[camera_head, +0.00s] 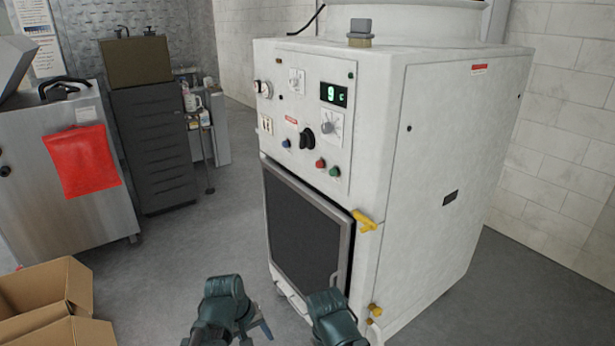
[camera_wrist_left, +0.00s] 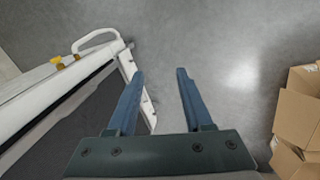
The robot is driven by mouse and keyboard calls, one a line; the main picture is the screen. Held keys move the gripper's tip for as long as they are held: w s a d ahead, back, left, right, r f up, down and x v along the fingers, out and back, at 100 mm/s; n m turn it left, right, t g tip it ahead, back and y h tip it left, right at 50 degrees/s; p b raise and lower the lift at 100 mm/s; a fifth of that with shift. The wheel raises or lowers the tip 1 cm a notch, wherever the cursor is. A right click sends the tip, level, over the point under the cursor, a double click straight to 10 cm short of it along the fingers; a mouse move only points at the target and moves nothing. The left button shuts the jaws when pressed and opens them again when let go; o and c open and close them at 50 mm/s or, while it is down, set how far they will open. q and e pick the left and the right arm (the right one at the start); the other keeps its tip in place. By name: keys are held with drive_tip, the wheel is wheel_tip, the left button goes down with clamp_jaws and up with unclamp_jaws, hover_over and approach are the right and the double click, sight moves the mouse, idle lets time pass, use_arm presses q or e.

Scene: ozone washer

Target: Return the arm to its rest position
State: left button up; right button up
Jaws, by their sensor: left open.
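My left gripper (camera_wrist_left: 160,78) is open in the left wrist view, with two blue fingers apart and nothing between them but grey floor. In the head view my left arm (camera_head: 224,297) shows at the bottom, in front of the washer. My right arm (camera_head: 335,318) shows beside it at the bottom edge, and its jaws cannot be made out. In the left wrist view the washer's white edge (camera_wrist_left: 48,92) lies to the left of the fingers.
Open cardboard boxes (camera_head: 45,290) are on the floor at lower left; they also show at right in the left wrist view (camera_wrist_left: 298,110). A steel cabinet with a red cloth (camera_head: 82,162) and a dark drawer unit (camera_head: 150,140) stand behind. Floor between boxes and washer is clear.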

use_arm(q)
drive_tip(key=s+a+m+g+y, duration=0.1)
drive_tip(key=a+m+y, duration=0.1)
drive_tip(key=a+m, duration=0.3)
drive_tip(key=s+d+r+m+p, duration=0.1)
drive_tip(key=s+d+r+p, duration=0.1)
drive_tip(key=r+p, duration=0.5)
drive_tip(key=s+d+r+m+y+p, duration=0.1)
drive_tip(key=s+d+r+p, duration=0.1)
drive_tip(key=d+r+p, duration=0.3)
drive_tip(key=s+d+r+m+g+p, duration=0.1)
drive_tip(key=d+r+p, duration=0.3)
drive_tip(key=r+p, duration=0.4)
drive_tip(key=shift+s+r+m+y+p, duration=0.3)
drive_tip(key=shift+s+r+m+p, duration=0.1)
drive_tip(key=shift+s+p, duration=0.3)
drive_tip(key=shift+d, duration=0.1)
drive_tip(key=shift+c, duration=0.2)
